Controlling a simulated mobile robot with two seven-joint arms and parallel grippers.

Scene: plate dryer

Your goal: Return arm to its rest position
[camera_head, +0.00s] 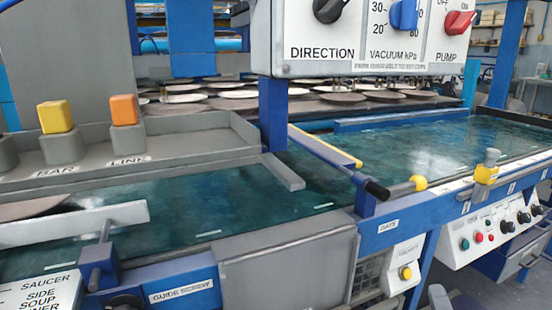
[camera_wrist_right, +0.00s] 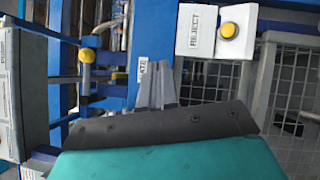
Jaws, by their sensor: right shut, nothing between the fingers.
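In the right wrist view my right gripper (camera_wrist_right: 157,85) is shut, its grey fingers together and empty. The fingers point at the blue frame by the "GATE" label, just left of and below the white REJECT box (camera_wrist_right: 208,30) with its yellow button (camera_wrist_right: 228,31). I see no contact, though the exact gap is unclear. The box also shows in the head view, below the gate. A small grey shape (camera_head: 438,297) at the bottom edge of the head view may be part of my right gripper. My left gripper is not in view.
A blue-framed conveyor with a wet green belt (camera_head: 430,145) crosses the head view. A gate handle (camera_head: 378,190) sticks out at its front edge. A white knob panel (camera_head: 500,225) is at right, a hanging control box (camera_head: 350,60) above. Wire mesh (camera_wrist_right: 295,90) stands right of the gripper.

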